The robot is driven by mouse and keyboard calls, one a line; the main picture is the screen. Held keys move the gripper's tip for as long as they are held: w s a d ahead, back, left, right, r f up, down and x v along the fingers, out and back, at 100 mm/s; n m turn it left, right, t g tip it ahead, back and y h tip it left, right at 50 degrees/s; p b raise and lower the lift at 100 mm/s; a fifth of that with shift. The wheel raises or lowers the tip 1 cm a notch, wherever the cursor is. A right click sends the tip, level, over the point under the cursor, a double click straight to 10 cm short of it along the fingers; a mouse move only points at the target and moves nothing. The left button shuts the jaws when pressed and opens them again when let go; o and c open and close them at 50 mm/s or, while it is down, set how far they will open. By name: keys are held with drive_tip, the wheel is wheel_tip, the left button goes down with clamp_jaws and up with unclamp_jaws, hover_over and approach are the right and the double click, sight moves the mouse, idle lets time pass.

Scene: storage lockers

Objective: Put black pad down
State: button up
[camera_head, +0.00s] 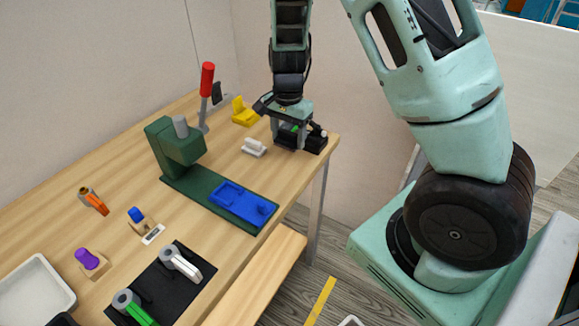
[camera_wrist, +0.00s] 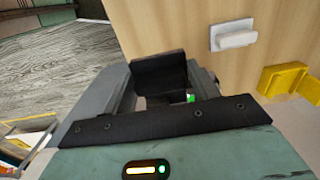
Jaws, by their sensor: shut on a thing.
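The black pad (camera_head: 314,143) is at the far right corner of the wooden table, low at the tabletop. My gripper (camera_head: 289,138) points down there and is shut on it. In the wrist view, the black pad (camera_wrist: 158,72) sits between the two grey fingers of my gripper (camera_wrist: 165,88). A small green bit and a pale bit show just behind it. Whether the pad's underside touches the table is hidden.
Near the gripper are a white piece (camera_head: 254,147) and a yellow bracket (camera_head: 244,112). A green press (camera_head: 176,147) with a blue tray (camera_head: 240,202) stands mid-table. A black mat (camera_head: 170,284) bears tools in front. The table edge (camera_head: 333,143) is close by on the right.

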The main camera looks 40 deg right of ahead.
sight(288, 166)
wheel_tip(288, 166, down, 8)
drive_tip(key=shift+r, duration=0.2)
drive_tip(key=shift+f, duration=0.15)
drive_tip(key=o, duration=1)
drive_tip(key=shift+o, duration=0.2)
